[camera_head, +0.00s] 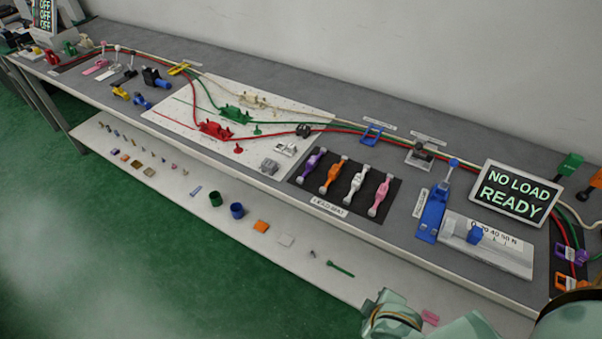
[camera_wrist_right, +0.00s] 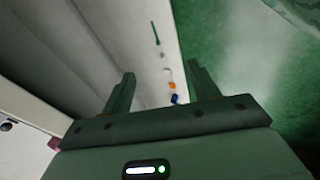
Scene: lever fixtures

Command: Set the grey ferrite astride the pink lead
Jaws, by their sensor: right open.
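The pink lead (camera_head: 381,195) lies at the right end of a row of coloured leads on the dark mat. A small grey block (camera_head: 269,166), which looks like the grey ferrite, sits near the table's front edge, left of the mat; its opening is too small to make out. It stands apart from the pink lead. My right gripper (camera_wrist_right: 163,88) is open and empty in the right wrist view, with the lower shelf beyond its fingers. Part of my arm shows at the bottom right of the head view. My left gripper is not in view.
Purple, orange and white leads (camera_head: 334,174) lie left of the pink one. A blue lever fixture (camera_head: 434,212) and a sign (camera_head: 515,194) stand to the right.

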